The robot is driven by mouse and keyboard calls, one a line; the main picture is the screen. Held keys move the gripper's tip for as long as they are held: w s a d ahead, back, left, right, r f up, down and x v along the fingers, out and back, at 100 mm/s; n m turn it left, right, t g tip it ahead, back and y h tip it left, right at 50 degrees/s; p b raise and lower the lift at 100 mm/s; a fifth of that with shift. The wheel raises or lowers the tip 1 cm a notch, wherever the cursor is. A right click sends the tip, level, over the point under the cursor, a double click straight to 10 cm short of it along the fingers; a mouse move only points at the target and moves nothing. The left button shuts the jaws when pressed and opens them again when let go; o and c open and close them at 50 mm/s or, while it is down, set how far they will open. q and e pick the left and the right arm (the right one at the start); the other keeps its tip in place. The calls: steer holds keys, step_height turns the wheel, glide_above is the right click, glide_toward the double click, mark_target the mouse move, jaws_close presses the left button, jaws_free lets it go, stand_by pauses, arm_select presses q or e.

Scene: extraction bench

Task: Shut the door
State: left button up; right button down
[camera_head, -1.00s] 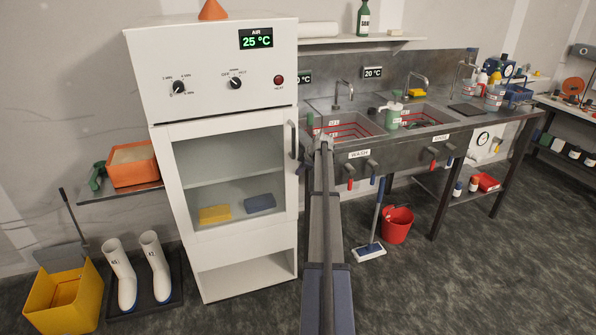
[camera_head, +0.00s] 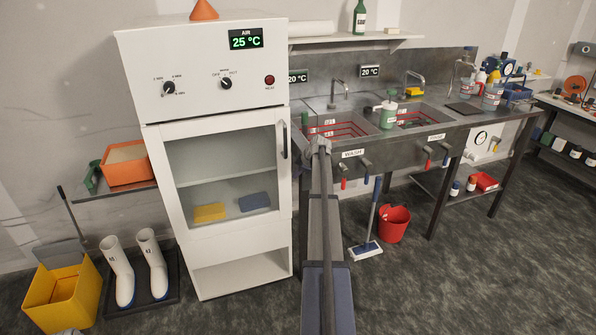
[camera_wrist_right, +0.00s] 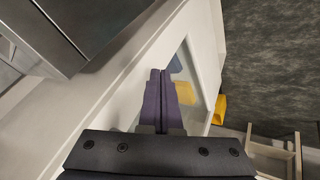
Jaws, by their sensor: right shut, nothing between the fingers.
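The white cabinet (camera_head: 130,80) has a glass door (camera_head: 222,162) with a dark upright handle (camera_head: 284,140) on its right edge. The door lies flush or nearly flush with the cabinet front; I cannot tell whether a small gap is left. My right gripper (camera_head: 319,146) is just right of the handle, shut and empty. In the right wrist view, the shut fingers (camera_wrist_right: 160,75) show in front of the white door frame (camera_wrist_right: 202,50) and glass; contact is unclear. My left gripper is not in view.
A yellow sponge (camera_head: 210,212) and a blue sponge (camera_head: 254,202) lie inside behind the glass. The steel sink bench (camera_head: 415,142) stands to the right, with a mop (camera_head: 367,250) and red bucket (camera_head: 394,224) below. White boots (camera_head: 122,270) and a yellow bin (camera_head: 62,300) stand at left.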

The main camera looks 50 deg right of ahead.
steer(key=d+p+v, duration=0.1)
steer(key=p+v, duration=0.5)
steer(key=v, duration=0.3)
steer(key=shift+s+d+p, duration=0.2)
steer(key=shift+d+p, duration=0.05)
steer(key=shift+p, duration=0.05)
